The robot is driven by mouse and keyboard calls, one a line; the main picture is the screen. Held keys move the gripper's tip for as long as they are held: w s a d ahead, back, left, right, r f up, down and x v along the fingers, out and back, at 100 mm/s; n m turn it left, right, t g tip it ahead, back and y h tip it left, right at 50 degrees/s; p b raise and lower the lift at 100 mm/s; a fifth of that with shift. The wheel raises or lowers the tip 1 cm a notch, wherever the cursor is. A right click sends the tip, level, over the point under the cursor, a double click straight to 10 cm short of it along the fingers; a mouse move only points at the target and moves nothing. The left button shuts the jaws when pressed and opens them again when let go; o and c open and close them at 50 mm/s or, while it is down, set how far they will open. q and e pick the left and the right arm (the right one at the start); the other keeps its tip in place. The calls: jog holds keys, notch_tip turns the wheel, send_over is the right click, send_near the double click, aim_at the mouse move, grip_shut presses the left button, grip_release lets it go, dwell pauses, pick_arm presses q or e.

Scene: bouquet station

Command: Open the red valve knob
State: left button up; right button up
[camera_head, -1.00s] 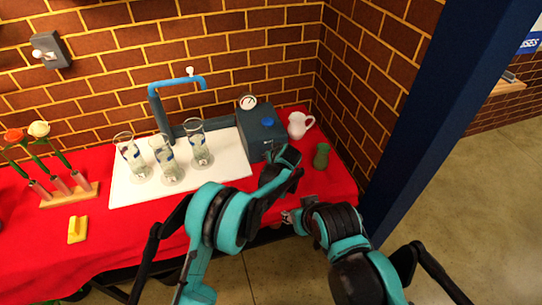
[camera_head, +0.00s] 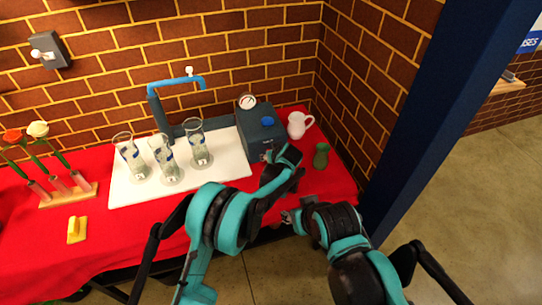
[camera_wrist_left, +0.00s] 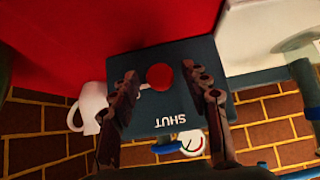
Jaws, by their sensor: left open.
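The red valve knob (camera_wrist_left: 159,77) is round and sits on the face of a dark blue-grey box (camera_wrist_left: 150,112), which also stands at the back right of the table in the head view (camera_head: 258,130). The word "SHUT" reads upside down on that face. My left gripper (camera_wrist_left: 161,84) is open, with one finger on each side of the knob in the picture. I cannot tell whether either finger touches it. In the head view my left gripper (camera_head: 270,156) is at the box's front, and the knob is hidden there. My right gripper (camera_head: 289,217) is low, near the table's front edge.
A blue knob (camera_head: 267,121) and a gauge (camera_head: 248,102) are on the box. A white jug (camera_head: 298,125) and green vase (camera_head: 321,156) stand to its right. Several glasses (camera_head: 199,148) stand on a white board (camera_head: 222,174) under a blue pipe (camera_head: 178,83).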

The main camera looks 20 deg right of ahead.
pick_arm(q)
jog(key=v, duration=1.1)
jog(key=shift+s+r, duration=0.2)
jog(key=shift+r, duration=0.05)
jog(key=s+a+r+g, duration=0.1)
jog(key=s+a+r, duration=0.25)
jog(key=a, duration=0.45)
jog(key=s+a+r, duration=0.2)
jog(key=a+r, duration=0.2)
jog(key=a, duration=0.5)
jog(key=s+a+r+g, duration=0.1)
jog(key=s+a+r, duration=0.25)
jog(key=a, duration=0.45)
jog(key=s+a+f, duration=0.2)
jog(key=s+a, duration=1.2)
jog(key=s, duration=0.5)
jog(key=shift+f, duration=0.2)
